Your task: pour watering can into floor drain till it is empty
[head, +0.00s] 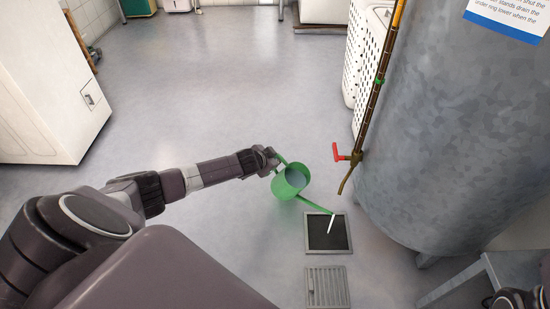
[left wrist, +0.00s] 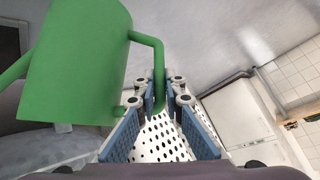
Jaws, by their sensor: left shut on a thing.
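The green watering can (head: 290,182) is held off the floor, tilted with its spout down to the right. A thin white stream (head: 331,224) runs from the spout tip over the dark, open floor drain (head: 318,239). The can's opening shows a pale interior; I cannot tell how much water is inside. My left gripper (head: 268,163) is shut on the can's handle. In the left wrist view the handle stands between my left gripper's blue pads (left wrist: 160,108), with the green can body (left wrist: 75,65) beside it. A dark part of my right arm shows at the lower right corner; its fingers are not clear.
A slotted grate (head: 327,287) lies on the floor just in front of the drain. A white basket (head: 362,65) stands behind. The floor to the left is clear.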

